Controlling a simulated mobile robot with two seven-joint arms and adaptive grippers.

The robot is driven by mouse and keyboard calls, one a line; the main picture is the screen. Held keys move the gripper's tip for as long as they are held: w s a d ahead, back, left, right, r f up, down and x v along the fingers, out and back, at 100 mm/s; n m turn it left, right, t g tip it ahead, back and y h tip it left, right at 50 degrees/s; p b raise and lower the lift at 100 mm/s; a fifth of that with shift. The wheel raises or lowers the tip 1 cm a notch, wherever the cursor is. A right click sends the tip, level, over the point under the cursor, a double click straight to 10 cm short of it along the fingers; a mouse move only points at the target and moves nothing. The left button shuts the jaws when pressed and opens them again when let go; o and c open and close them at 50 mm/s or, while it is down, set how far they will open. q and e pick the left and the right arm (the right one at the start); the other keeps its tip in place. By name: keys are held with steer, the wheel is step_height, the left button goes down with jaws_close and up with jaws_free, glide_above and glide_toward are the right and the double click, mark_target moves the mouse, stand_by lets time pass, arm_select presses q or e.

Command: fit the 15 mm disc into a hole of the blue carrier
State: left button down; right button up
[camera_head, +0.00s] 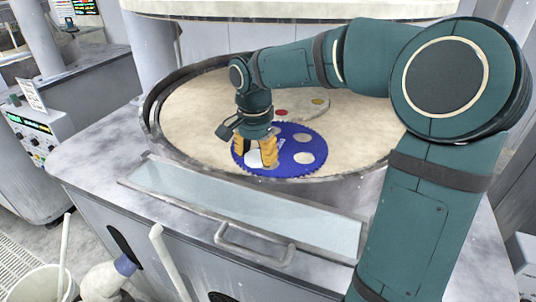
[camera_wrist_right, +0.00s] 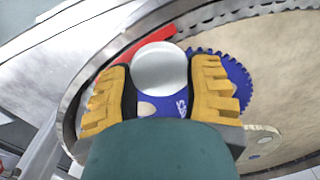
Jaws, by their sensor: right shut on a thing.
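My right gripper (camera_head: 255,152) has its yellow fingers pointing down over the blue carrier (camera_head: 284,170), at the carrier's left part. In the right wrist view the fingers (camera_wrist_right: 158,82) are shut on a pale grey round disc (camera_wrist_right: 160,66). The disc hides part of the blue carrier (camera_wrist_right: 236,80) behind it. The carrier is toothed and lies flat on the beige platen (camera_head: 195,110). Two of its round holes show at its right side and look beige inside. I cannot tell whether the disc is above or touching the carrier. My left gripper is not in view.
The platen has a raised grey rim (camera_head: 152,125). A glassy strip (camera_head: 250,212) and a handle (camera_head: 255,243) are in front. A red strip (camera_wrist_right: 138,46) shows beside the disc.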

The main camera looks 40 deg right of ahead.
steer(key=w+d, duration=0.1)
steer(key=d, duration=0.1)
steer(key=w+d+p, duration=0.1)
steer(key=d, duration=0.1)
steer(key=w+d+p, duration=0.1)
steer(key=d, duration=0.2)
steer(key=shift+w+r, duration=0.1)
steer(key=shift+w, duration=0.2)
steer(key=shift+a+f+b, duration=0.1)
steer(key=shift+f+b, duration=0.65)
steer(key=shift+f, duration=0.1)
steer(key=shift+a+f+b, duration=0.1)
steer(key=shift+f+b, duration=0.4)
steer(key=shift+f, duration=0.05)
steer(key=shift+s+f+b, duration=0.1)
steer(key=shift+f+b, duration=0.45)
steer(key=shift+f, duration=0.05)
steer(key=shift+o, duration=0.2)
step_height(320, 180, down, 3)
steer(key=b, duration=0.3)
steer(key=shift+f, duration=0.2)
steer(key=o, duration=1.2)
steer(key=shift+c, duration=0.2)
steer(key=shift+r, duration=0.1)
